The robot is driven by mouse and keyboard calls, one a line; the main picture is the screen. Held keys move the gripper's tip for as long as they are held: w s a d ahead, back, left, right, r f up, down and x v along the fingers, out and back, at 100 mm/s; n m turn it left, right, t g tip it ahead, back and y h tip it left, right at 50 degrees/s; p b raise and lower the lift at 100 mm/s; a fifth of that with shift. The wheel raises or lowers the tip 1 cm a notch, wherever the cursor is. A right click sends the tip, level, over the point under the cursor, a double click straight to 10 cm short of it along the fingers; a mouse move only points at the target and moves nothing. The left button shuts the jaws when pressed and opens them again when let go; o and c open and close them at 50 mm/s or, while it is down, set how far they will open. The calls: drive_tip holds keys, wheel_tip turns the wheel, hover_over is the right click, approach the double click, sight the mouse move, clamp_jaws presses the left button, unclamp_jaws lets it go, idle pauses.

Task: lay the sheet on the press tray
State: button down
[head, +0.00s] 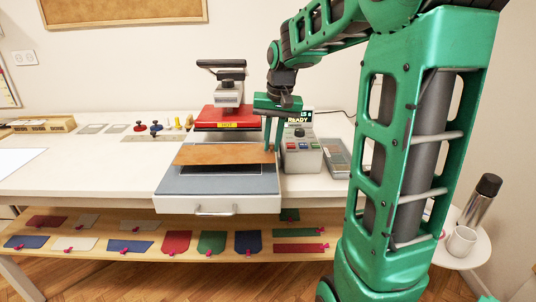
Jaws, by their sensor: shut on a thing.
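A flat orange-brown sheet (222,154) is in front of the heat press. My gripper (273,147) is shut on its right end. The sheet is roughly level over the back part of the press tray (185,184), and a dark strip shows just below its front edge. I cannot tell whether any part of the sheet touches the tray. The grey tray is pulled out over the table's front edge, with a handle on its white front. The sheet hides the tray's back part.
The red press head (222,116), labelled HOT, stands behind the sheet. A control box (301,153) reading READY stands close to the right of my gripper. Spools and small tools (157,128) lie to the left. A shelf (130,228) below holds several colored pieces.

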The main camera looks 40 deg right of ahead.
drive_tip(key=shift+f, duration=1.9)
drive_tip(key=c, duration=1.7)
unclamp_jaws()
drive_tip(key=shift+r, duration=0.1)
wheel_tip(320, 180, up, 12)
drive_tip(key=s+f, duration=0.1)
drive_tip(key=s, duration=0.1)
drive_tip(key=s+a+f, duration=0.1)
drive_tip(key=s+f, duration=0.4)
drive_tip(key=s, duration=0.3)
drive_tip(key=s+a+f+g, duration=0.1)
drive_tip(key=s+f, duration=0.3)
drive_tip(key=s, duration=0.5)
drive_tip(key=s+a+f+g, duration=0.1)
drive_tip(key=s+f, duration=0.4)
drive_tip(key=s, duration=0.4)
drive_tip(key=shift+s+a+f+n, duration=0.25)
drive_tip(key=shift+f+n, duration=0.05)
drive_tip(key=shift+f, duration=0.05)
